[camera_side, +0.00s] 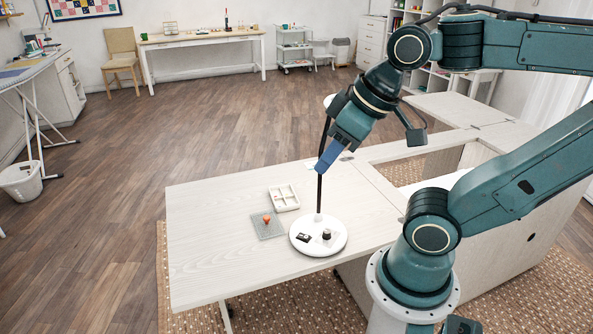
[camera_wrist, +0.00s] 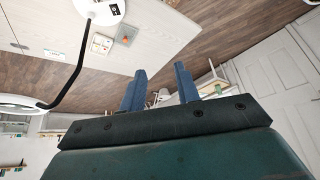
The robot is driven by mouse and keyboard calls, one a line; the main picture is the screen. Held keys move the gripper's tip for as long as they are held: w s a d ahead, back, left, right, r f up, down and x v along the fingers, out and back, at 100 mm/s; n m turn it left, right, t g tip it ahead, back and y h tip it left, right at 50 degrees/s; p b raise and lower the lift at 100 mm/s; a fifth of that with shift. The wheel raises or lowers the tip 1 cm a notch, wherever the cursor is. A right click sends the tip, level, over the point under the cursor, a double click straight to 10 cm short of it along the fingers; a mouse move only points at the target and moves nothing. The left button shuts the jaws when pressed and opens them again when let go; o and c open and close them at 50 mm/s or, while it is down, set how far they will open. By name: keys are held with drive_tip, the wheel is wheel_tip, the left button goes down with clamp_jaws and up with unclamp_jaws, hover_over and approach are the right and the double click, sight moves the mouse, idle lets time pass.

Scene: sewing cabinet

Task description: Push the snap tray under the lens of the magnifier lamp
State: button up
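The snap tray (camera_side: 284,197), a small white tray with compartments, lies on the pale tabletop, behind and left of the lamp base (camera_side: 318,238). It also shows small in the wrist view (camera_wrist: 101,45). The magnifier lamp has a round white base and a dark pole (camera_side: 320,190). Its white lens ring is mostly hidden behind my arm in the side view and shows at the left edge of the wrist view (camera_wrist: 18,103). My gripper (camera_side: 323,172) is raised above the table, overlapping the pole in the side view. Its blue fingers are apart and empty in the wrist view (camera_wrist: 160,78).
A grey mat with an orange object (camera_side: 267,220) lies just in front of the tray. Small dark items sit on the lamp base. A small card (camera_wrist: 52,54) lies on the tabletop. The tabletop (camera_side: 205,225) left of the tray is clear.

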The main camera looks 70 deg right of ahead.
drive_tip(key=shift+w+d+r, duration=0.1)
drive_tip(key=shift+w+r, duration=0.05)
drive_tip(key=shift+w, duration=0.05)
clamp_jaws()
drive_tip(key=w+d+f+n+g+h, duration=0.15)
drive_tip(key=w+d, duration=0.35)
drive_tip(key=w, duration=0.6)
drive_tip(key=w+d+n+g, duration=0.1)
drive_tip(key=w+d+g, duration=0.3)
drive_tip(key=w, duration=0.7)
drive_tip(key=w+d+f+n, duration=0.1)
drive_tip(key=w+d+f, duration=0.2)
drive_tip(key=f, duration=0.4)
drive_tip(key=w+d+f+n+g, duration=0.1)
drive_tip(key=w+d+f, duration=0.3)
drive_tip(key=f, duration=0.4)
drive_tip(key=w+d+f+n+g, duration=0.1)
drive_tip(key=w+d+f, duration=0.3)
drive_tip(key=d+f, duration=0.2)
wheel_tip(320, 180, down, 2)
drive_tip(key=shift+w+f, duration=0.25)
